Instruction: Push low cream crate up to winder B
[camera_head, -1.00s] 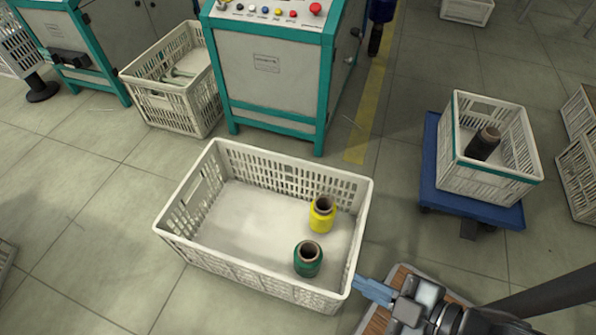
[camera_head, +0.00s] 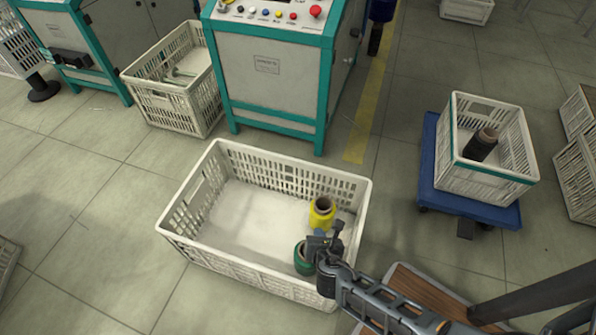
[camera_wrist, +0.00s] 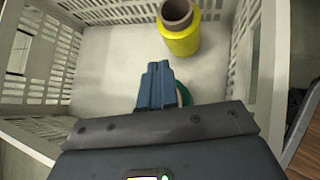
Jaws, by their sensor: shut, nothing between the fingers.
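The low cream crate (camera_head: 185,243) stands on the floor in front of a grey and teal machine (camera_head: 268,85); its label is too small to read. The crate's far rim is close to the machine's feet, with a narrow strip of floor showing. Inside the crate stand a yellow spool (camera_head: 321,213) and a green spool (camera_head: 303,262), partly hidden by my gripper (camera_head: 320,233). My gripper is shut and empty, over the crate's right part between the spools. In the wrist view my blue fingers (camera_wrist: 156,75) point toward the far wall, beside the yellow spool (camera_wrist: 180,35).
A taller cream crate (camera_head: 165,107) stands left of the machine. A blue trolley (camera_head: 470,207) on the right carries a cream crate (camera_head: 475,178) with a dark spool (camera_head: 481,145). A wooden surface (camera_head: 420,290) lies at the front right.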

